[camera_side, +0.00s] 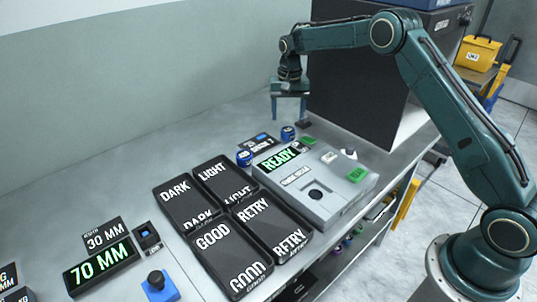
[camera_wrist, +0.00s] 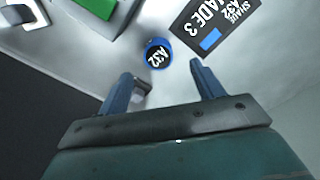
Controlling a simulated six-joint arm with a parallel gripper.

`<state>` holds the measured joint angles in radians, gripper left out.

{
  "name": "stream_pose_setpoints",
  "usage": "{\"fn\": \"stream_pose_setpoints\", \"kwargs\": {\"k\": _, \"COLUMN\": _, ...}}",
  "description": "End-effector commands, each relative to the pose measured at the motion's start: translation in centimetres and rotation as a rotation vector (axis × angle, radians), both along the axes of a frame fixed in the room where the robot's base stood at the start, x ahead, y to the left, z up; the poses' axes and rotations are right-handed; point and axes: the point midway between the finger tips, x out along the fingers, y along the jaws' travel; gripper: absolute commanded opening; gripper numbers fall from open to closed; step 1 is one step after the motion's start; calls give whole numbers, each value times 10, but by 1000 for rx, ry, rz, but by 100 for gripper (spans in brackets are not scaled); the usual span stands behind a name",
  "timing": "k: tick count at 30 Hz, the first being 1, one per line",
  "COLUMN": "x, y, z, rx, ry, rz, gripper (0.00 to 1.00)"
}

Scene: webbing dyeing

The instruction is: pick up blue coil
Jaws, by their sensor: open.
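Two blue coils stand on the bench in the side view, one (camera_side: 288,133) just below my gripper and one (camera_side: 244,158) farther left, beside the trays. My gripper (camera_side: 288,117) points down, open and empty, above the bench. I cannot tell the exact height gap.
A dark shade card (camera_wrist: 213,28) with a blue patch lies beside the coil. The grey READY tester (camera_side: 318,185) and black trays labelled DARK (camera_side: 187,212), LIGHT, GOOD and RETRY stand in front. A large black box (camera_side: 350,105) rises close right of my gripper.

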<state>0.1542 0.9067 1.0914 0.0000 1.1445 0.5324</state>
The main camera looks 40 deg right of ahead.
Motion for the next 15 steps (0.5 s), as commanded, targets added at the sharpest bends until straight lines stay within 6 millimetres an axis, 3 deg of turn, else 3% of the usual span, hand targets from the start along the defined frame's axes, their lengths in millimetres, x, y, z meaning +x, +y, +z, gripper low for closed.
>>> {"fn": "stream_pose_setpoints", "kwargs": {"k": 10, "x": 0, "y": 0, "z": -6, "rx": 0, "ry": 0, "rz": 0, "gripper": 67}}
{"fn": "stream_pose_setpoints", "kwargs": {"k": 15, "x": -2, "y": 0, "z": -20, "rx": 0, "ry": 1, "rz": 0, "gripper": 67}}
